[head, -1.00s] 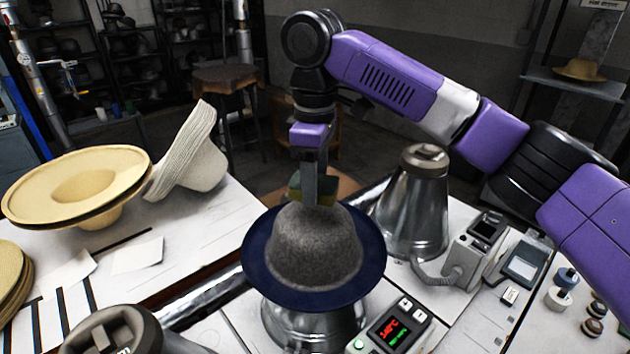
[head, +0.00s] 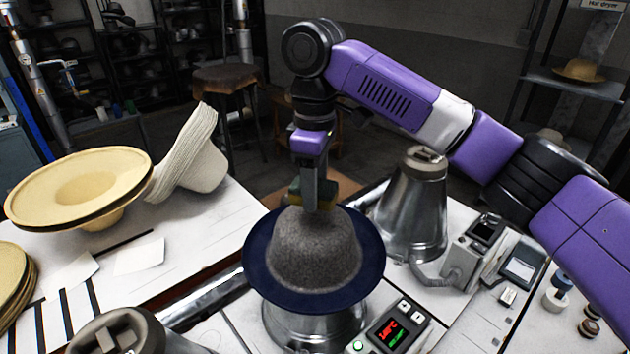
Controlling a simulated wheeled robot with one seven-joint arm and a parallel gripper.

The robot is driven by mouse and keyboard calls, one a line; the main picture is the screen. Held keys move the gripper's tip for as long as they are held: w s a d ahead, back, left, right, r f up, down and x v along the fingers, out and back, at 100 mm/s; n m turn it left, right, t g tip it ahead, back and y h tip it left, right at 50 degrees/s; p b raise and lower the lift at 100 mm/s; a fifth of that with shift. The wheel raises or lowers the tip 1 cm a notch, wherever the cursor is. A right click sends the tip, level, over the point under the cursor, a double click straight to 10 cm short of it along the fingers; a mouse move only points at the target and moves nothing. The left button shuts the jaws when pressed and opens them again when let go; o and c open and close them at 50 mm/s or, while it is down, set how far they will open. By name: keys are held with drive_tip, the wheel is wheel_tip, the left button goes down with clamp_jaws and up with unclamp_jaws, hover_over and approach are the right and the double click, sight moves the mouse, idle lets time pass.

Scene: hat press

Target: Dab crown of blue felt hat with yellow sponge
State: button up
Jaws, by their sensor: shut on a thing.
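The felt hat (head: 315,252) sits upright on a metal press block (head: 305,325) in the middle of the head view. Its crown is mottled grey and its wide brim (head: 268,283) is dark blue. My gripper (head: 318,200) points down over the top of the crown. It is shut on the sponge (head: 300,192), which shows yellow with a dark greenish part behind the fingers. The sponge is at the far top edge of the crown. I cannot tell whether it touches the felt.
A second metal press cone (head: 413,210) stands right behind the hat. A control box with a red display (head: 390,332) is in front. Straw hats (head: 75,185) lie on the left table. A white paper (head: 139,257) lies near them. Small spools (head: 560,290) stand at the right.

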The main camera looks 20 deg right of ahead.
sight(315, 219)
drive_tip(key=shift+f, duration=2)
drive_tip(key=shift+f+b, duration=0.3)
drive_tip(key=shift+f, duration=0.2)
drive_tip(key=shift+r, duration=0.1)
idle(0.3)
wheel_tip(315, 219, up, 5)
drive_tip(key=p, duration=0.5)
drive_tip(key=shift+r, duration=0.95)
